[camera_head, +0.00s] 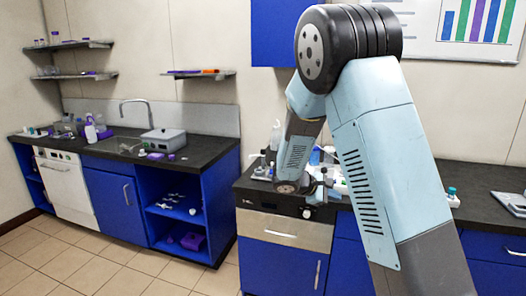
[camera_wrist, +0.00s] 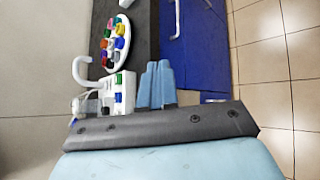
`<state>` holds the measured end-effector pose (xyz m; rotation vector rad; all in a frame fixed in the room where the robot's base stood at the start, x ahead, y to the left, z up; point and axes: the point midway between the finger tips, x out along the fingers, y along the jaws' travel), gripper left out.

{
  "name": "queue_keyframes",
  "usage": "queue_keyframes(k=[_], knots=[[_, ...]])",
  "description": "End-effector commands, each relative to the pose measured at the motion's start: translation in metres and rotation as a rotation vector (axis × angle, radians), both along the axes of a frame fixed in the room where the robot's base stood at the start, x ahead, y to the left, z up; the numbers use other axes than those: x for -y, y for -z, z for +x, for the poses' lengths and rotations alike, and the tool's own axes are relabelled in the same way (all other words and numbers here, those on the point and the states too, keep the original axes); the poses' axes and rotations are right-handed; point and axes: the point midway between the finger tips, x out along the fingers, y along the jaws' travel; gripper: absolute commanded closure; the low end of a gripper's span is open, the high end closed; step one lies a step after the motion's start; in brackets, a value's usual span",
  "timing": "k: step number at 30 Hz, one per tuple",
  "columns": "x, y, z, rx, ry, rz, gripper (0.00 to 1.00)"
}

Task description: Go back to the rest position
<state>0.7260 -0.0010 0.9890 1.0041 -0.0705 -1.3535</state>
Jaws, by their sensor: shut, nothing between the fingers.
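My gripper (camera_wrist: 158,84) shows in the wrist view as two light blue fingers side by side, shut with nothing between them. They sit over the edge zone between the dark counter (camera_wrist: 146,15) and the blue cabinet fronts (camera_wrist: 200,40). In the head view my arm is bent, with its elbow high and its forearm hanging down to the front edge of the right-hand counter. The gripper itself is small there and hard to make out against the bench items.
In the wrist view, an oval white tray (camera_wrist: 123,31) with several coloured caps and a white rack (camera_wrist: 107,92) lie close to the fingers. In the head view, a sink counter (camera_head: 205,158) stands left, with shelves (camera_head: 75,76) above. Tiled floor (camera_head: 75,262) is clear.

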Motion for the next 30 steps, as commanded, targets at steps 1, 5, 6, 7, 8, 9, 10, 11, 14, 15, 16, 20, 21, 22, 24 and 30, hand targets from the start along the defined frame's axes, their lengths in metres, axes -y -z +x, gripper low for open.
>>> queue_keyframes(k=[1, 5, 6, 7, 8, 9, 10, 11, 14, 15, 16, 20, 21, 22, 24, 30], knots=[[0.007, -0.011, -0.01, 0.018, 0.036, 0.044, 1.0], [0.02, -0.032, -0.036, 0.053, 0.123, 0.15, 1.0], [0.023, -0.038, -0.044, 0.064, 0.148, 0.182, 1.0], [0.026, -0.043, -0.05, 0.072, 0.167, 0.205, 1.0], [0.028, -0.048, -0.056, 0.081, 0.186, 0.231, 1.0], [0.03, -0.053, -0.064, 0.093, 0.21, 0.263, 1.0], [0.033, -0.057, -0.071, 0.101, 0.229, 0.286, 1.0], [0.035, -0.062, -0.077, 0.111, 0.246, 0.31, 1.0], [0.039, -0.075, -0.098, 0.143, 0.302, 0.392, 1.0], [0.041, -0.081, -0.106, 0.156, 0.323, 0.424, 1.0], [0.042, -0.085, -0.113, 0.167, 0.34, 0.448, 1.0], [0.044, -0.101, -0.14, 0.212, 0.405, 0.552, 1.0], [0.045, -0.106, -0.149, 0.226, 0.423, 0.583, 1.0], [0.045, -0.109, -0.155, 0.236, 0.437, 0.606, 1.0], [0.045, -0.117, -0.17, 0.263, 0.468, 0.662, 1.0], [0.041, -0.138, -0.211, 0.341, 0.548, 0.817, 1.0]])
